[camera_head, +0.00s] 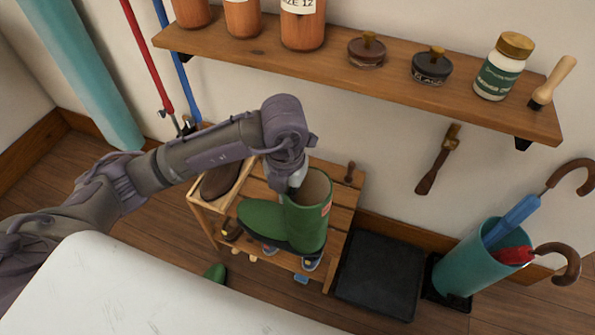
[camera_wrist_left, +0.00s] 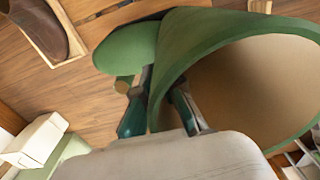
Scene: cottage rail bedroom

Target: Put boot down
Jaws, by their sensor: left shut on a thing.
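A green rubber boot (camera_head: 308,222) with a tan lining and a small red label stands roughly upright over the slatted wooden rack (camera_head: 342,217), its toe pointing left. My left gripper (camera_head: 290,190) is shut on the boot's shaft near the top rim. In the left wrist view, the fingers (camera_wrist_left: 163,100) are at the shaft wall of the boot (camera_wrist_left: 190,45), beside its wide opening. I cannot tell whether the sole touches the rack. A second green boot tip (camera_head: 215,272) shows on the floor, mostly hidden by my white body. My right gripper is out of view.
A brown shoe (camera_head: 220,180) sits at the rack's left end. Small shoes (camera_head: 312,262) show below the boot. A black mat (camera_head: 380,275) and a teal umbrella stand (camera_head: 470,260) are to the right. A wall shelf (camera_head: 390,75) with jars and tins is above.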

